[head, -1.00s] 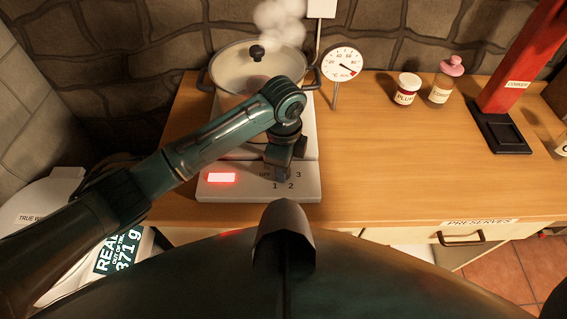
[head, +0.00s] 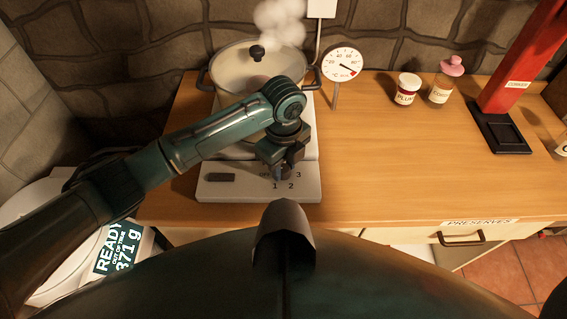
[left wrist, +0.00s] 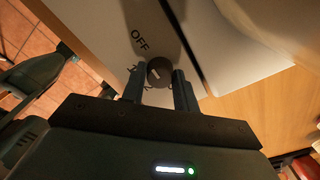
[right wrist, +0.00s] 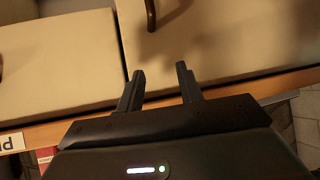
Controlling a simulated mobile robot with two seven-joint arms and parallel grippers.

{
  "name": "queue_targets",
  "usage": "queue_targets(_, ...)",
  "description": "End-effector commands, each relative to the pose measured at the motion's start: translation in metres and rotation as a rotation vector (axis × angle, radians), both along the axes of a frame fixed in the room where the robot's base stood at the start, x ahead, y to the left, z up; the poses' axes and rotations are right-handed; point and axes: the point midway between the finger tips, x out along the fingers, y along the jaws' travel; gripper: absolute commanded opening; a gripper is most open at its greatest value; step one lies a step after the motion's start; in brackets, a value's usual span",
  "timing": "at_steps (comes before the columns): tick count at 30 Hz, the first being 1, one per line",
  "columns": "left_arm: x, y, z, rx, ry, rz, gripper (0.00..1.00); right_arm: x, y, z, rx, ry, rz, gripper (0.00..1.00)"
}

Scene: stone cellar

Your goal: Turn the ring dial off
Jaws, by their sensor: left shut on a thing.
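The ring dial (left wrist: 161,70) is a small dark round knob on the front panel of a white hotplate (head: 215,191). The word OFF and smaller marks are printed around it. My left gripper (left wrist: 158,78) points down at the panel with one finger on each side of the dial, shut on it. In the head view my left gripper (head: 284,171) hides most of the dial. A short pale mark shows on the dial, but its exact setting is hard to read. My right gripper (right wrist: 160,88) is open and empty.
A steaming pot (head: 232,72) stands on the hotplate behind my left gripper. A round thermometer (head: 342,64) stands right of it. Jars (head: 406,88) and a red stand (head: 508,70) are further right. The wooden counter (head: 400,150) is clear in the middle.

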Motion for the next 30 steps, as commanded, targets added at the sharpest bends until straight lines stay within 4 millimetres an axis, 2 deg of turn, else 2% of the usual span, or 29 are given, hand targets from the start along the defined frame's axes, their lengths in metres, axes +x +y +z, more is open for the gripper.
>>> queue_targets(10,0.001,-0.001,0.001,-0.001,-0.003,-0.004,0.07,0.0,0.0,0.0,0.0,0.0,0.0,0.36)
queue_targets(11,0.001,-0.001,0.001,-0.001,-0.004,-0.004,0.32,0.0,0.0,0.0,0.0,0.0,0.0,0.36)
queue_targets(18,0.0,0.0,0.001,-0.001,-0.002,-0.003,0.52,0.0,0.0,0.0,0.0,0.0,0.0,0.36)
queue_targets(26,0.0,0.0,0.001,0.0,-0.001,-0.002,0.52,0.0,0.0,0.0,0.0,0.0,0.0,0.36)
queue_targets(30,0.001,-0.001,0.014,-0.002,-0.005,-0.002,0.52,0.0,0.0,-0.002,0.0,0.0,0.0,0.36)
